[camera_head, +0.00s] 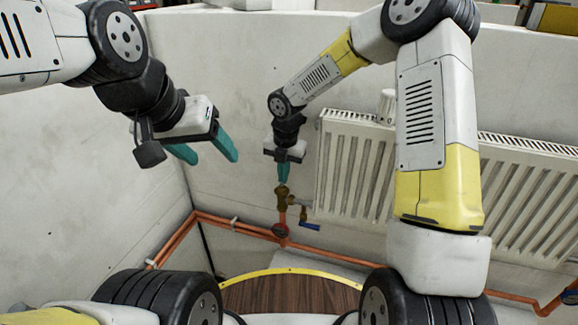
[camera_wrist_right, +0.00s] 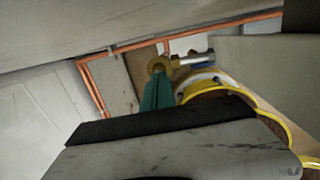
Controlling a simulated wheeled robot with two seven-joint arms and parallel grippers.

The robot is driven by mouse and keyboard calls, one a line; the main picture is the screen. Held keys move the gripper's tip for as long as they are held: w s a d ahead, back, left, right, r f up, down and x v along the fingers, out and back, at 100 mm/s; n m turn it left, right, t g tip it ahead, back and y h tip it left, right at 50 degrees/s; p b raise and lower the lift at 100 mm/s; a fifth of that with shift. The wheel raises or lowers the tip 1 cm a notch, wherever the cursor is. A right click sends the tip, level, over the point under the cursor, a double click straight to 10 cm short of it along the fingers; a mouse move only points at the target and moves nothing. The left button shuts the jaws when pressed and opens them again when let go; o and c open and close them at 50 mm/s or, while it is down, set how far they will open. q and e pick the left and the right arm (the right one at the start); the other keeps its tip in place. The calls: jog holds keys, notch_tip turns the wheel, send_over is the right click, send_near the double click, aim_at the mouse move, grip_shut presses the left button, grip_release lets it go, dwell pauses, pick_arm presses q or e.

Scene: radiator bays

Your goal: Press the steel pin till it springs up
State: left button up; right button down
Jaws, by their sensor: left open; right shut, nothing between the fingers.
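A brass valve (camera_head: 282,191) stands on a copper pipe at the left end of a white radiator (camera_head: 350,170). I cannot make out the steel pin; the fingers of my right gripper cover the top of the valve. My right gripper (camera_head: 283,182) is shut and empty, pointing down, with its tips at the valve's top; whether they touch cannot be told. In the right wrist view the teal fingers (camera_wrist_right: 153,98) reach to the brass valve (camera_wrist_right: 158,64). My left gripper (camera_head: 214,160) is open and empty, up to the left, away from the valve.
Copper pipes (camera_head: 178,236) run low along the walls. A blue-handled tap (camera_head: 308,225) sits just below right of the valve. A second radiator (camera_head: 530,200) hangs at the right. A white knob (camera_head: 386,106) stands near the first radiator's top edge. The left wall is bare.

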notch_tip(320, 180, up, 12)
jog(key=s, duration=0.1)
jog(key=shift+d+f, duration=0.15)
jog(key=shift+f, duration=0.05)
jog(key=shift+s, duration=0.15)
dwell(0.7)
